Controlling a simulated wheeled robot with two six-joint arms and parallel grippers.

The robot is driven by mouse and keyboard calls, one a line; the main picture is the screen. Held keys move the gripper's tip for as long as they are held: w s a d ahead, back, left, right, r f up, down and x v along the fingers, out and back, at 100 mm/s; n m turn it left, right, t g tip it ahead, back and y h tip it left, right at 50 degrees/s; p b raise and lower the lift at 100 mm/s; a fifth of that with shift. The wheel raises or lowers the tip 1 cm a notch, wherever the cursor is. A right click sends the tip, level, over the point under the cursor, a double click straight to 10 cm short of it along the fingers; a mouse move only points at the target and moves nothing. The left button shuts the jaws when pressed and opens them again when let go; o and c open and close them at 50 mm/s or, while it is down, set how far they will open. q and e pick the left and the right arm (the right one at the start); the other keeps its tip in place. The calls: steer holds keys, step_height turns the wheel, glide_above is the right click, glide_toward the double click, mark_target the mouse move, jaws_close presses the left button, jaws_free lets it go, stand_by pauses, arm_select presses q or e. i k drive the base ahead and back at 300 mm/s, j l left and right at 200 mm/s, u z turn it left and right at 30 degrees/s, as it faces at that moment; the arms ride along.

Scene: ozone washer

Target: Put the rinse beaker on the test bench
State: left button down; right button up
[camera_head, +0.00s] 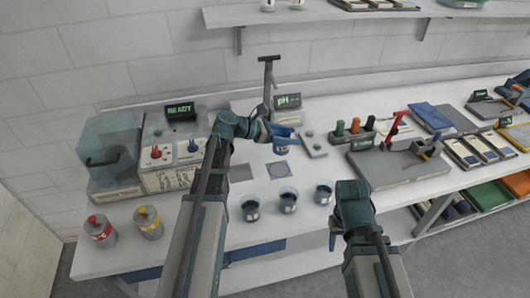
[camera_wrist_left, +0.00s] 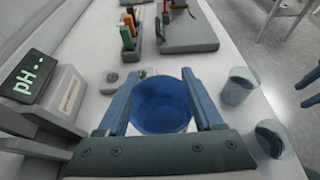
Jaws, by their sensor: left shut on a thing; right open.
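A blue beaker (camera_head: 281,149) with a pale label is between the fingers of my left gripper (camera_head: 284,134), in front of the pH meter (camera_head: 287,101). In the left wrist view the same beaker (camera_wrist_left: 161,106) is seen from above, with the blue fingers of my left gripper (camera_wrist_left: 163,108) on both sides of it. The left gripper is shut on it. I cannot tell whether its base touches the white test bench (camera_head: 225,225). My right gripper (camera_head: 334,232) is open and empty at the bench's front edge; its fingers are mostly hidden.
Three clear beakers with dark contents (camera_head: 288,203) stand along the front of the bench. A washer machine (camera_head: 112,160) stands left, and a rack of coloured handles (camera_head: 354,131) right.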

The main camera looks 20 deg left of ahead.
mark_target(240, 173)
steer(key=i+l, duration=0.1)
steer(key=l, duration=0.35)
steer(key=i+l, duration=0.1)
steer(key=l, duration=0.35)
steer(key=i+l, duration=0.1)
steer(key=l, duration=0.35)
steer(key=l+u, duration=0.2)
steer(key=u, duration=1)
